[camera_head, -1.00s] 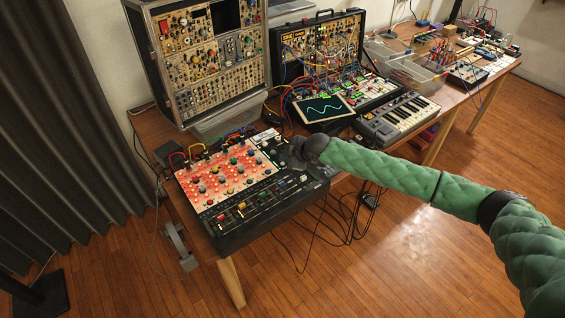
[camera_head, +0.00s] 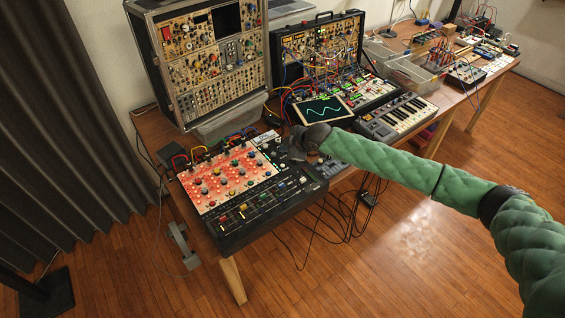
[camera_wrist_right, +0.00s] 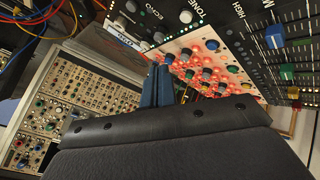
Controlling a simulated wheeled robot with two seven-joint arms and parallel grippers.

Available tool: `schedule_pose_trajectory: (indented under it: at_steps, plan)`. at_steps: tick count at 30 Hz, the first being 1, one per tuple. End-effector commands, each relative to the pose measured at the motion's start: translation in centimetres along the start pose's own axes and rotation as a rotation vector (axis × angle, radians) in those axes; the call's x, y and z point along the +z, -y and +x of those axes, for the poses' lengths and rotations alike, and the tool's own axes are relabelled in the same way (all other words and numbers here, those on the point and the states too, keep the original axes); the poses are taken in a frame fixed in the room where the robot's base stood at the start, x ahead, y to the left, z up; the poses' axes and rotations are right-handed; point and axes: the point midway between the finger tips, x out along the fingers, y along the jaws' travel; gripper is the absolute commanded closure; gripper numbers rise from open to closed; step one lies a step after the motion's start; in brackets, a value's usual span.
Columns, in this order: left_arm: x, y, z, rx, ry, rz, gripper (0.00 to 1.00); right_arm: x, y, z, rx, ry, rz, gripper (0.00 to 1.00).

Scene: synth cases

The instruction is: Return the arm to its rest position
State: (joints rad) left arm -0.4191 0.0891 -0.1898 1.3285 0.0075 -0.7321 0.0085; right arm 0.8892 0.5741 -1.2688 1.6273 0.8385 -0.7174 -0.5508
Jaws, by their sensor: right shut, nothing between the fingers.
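My right arm (camera_head: 385,163), in a green quilted sleeve, comes in from the right in the head view and reaches over the desk. Its dark right gripper (camera_head: 287,149) is above the back right part of the mixer with the red-lit panel (camera_head: 222,180). In the right wrist view the two blue fingers (camera_wrist_right: 158,84) are together, with nothing between them, over the knobs of the lit panel (camera_wrist_right: 205,72). Whether the fingertips touch the panel is hard to tell. My left gripper is not in view.
A modular synth case (camera_head: 205,60) stands at the back left, and a second patched case (camera_head: 322,45) beside it. A small screen with a wave (camera_head: 323,109) and a keyboard (camera_head: 397,116) are right of the gripper. Cables hang below the desk.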

Motion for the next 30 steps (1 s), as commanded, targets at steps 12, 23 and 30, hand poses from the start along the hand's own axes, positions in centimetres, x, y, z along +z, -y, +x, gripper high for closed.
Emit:
schedule_pose_trajectory:
  at_steps: [12,23,30]
  plan:
    - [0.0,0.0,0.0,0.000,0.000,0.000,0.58,0.0,0.0,0.0,0.000,0.000,0.000,1.00]
    - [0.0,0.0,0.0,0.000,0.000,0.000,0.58,-3.2,5.5,0.6,-0.036,-0.030,0.054,1.00]
    - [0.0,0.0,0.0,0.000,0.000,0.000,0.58,-6.5,11.4,-0.1,-0.061,-0.053,0.149,1.00]
